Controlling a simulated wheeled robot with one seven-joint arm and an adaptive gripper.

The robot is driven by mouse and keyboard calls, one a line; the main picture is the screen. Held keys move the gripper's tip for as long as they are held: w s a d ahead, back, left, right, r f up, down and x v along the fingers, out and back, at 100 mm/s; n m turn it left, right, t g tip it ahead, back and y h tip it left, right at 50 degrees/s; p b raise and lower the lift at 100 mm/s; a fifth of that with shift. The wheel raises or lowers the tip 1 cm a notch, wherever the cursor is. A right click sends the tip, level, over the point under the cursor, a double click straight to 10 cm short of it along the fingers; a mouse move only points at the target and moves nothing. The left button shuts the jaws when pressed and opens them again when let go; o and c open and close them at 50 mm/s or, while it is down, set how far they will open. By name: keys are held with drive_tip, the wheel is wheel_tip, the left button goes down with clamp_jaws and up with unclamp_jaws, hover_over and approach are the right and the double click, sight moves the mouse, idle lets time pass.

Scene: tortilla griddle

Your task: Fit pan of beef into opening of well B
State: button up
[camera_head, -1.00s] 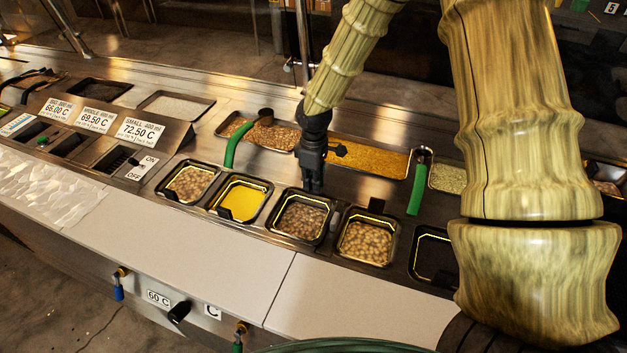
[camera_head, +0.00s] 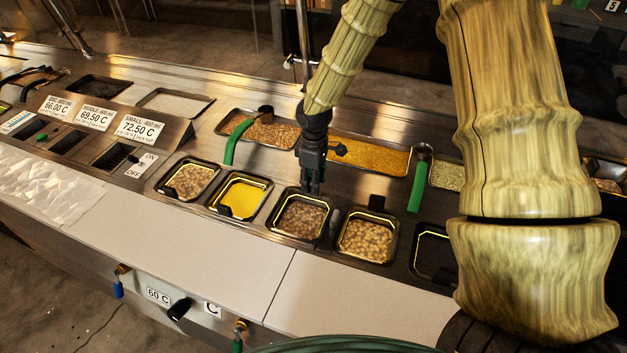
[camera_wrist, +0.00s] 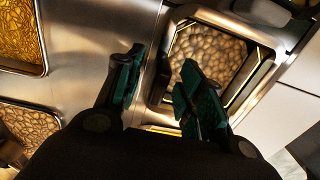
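A dark square pan of brown, lumpy food (camera_head: 303,218), which may be the beef, sits in the front row of the counter. Its contents also show in the wrist view (camera_wrist: 208,50). My gripper (camera_head: 313,190) points down at this pan's back edge. In the wrist view my gripper's fingers (camera_wrist: 163,82) are apart, one over the pan's inside and one outside it, with the near rim between them. I cannot tell whether either finger touches the rim. An empty-looking dark well (camera_head: 433,257) is at the right of the row, partly hidden by my arm. No label B is readable.
Neighbouring pans hold yellow food (camera_head: 242,199), beige pieces (camera_head: 189,182) and round pieces (camera_head: 366,239). Behind are long trays, one with yellow shreds (camera_head: 370,157), and green-handled ladles (camera_head: 416,185). The pale front ledge (camera_head: 200,255) is mostly clear.

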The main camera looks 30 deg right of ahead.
wheel_tip(320, 180, up, 12)
idle(0.6)
drive_tip(key=shift+d+f, duration=0.1)
idle(0.4)
